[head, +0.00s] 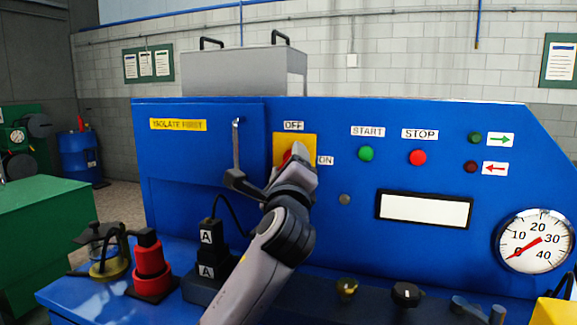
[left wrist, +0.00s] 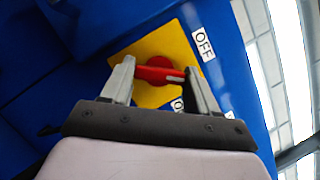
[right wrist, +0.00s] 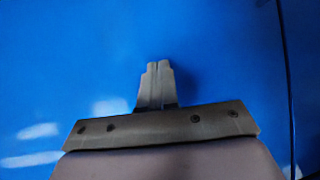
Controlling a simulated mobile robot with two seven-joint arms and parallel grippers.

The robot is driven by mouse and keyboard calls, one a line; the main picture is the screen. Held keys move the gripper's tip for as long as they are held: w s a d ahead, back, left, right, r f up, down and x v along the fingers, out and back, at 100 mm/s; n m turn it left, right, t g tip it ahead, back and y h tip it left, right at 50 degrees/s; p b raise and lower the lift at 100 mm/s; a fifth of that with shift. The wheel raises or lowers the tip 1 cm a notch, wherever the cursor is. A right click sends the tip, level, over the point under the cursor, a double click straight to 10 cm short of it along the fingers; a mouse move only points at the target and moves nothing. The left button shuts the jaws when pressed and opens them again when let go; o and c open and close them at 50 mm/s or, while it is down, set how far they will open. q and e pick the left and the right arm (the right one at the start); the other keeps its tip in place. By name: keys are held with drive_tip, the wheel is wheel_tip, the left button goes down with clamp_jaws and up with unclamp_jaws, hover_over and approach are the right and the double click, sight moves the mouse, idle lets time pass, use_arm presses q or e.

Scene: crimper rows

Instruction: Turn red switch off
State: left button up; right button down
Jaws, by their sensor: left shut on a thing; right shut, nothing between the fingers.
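The red rotary switch (head: 286,157) sits on a yellow plate (head: 307,142) on the blue panel, with the OFF label (head: 293,126) above and the ON label (head: 325,160) to the right. My left gripper (head: 292,160) covers much of it. In the left wrist view my left gripper (left wrist: 160,80) is shut on the switch's red handle (left wrist: 158,73), one finger at each end. The handle's white mark appears to point between OFF (left wrist: 204,43) and the partly hidden ON label (left wrist: 178,104). My right gripper (right wrist: 160,68) is shut and empty over a plain blue surface.
A lever handle (head: 237,150) stands just left of the switch. Green START (head: 366,154) and red STOP (head: 417,158) buttons are to the right, with a gauge (head: 536,240) beyond. A red post (head: 150,263) and black plug (head: 212,236) stand on the ledge.

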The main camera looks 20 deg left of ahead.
use_arm(q)
drive_tip(key=shift+d+r+n+g, duration=0.1)
drive_tip(key=shift+n+g, duration=0.65)
drive_tip(key=shift+n, duration=1.3)
drive_tip(key=shift+r+n+g, duration=0.1)
drive_tip(key=shift+n+g, duration=0.65)
drive_tip(key=shift+n, duration=1.3)
drive_tip(key=o, duration=1.1)
drive_tip(key=shift+c, duration=0.2)
drive_tip(key=b+v, duration=0.1)
drive_tip(key=v, duration=0.6)
drive_tip(key=shift+b, duration=0.4)
drive_tip(key=shift+d, duration=0.1)
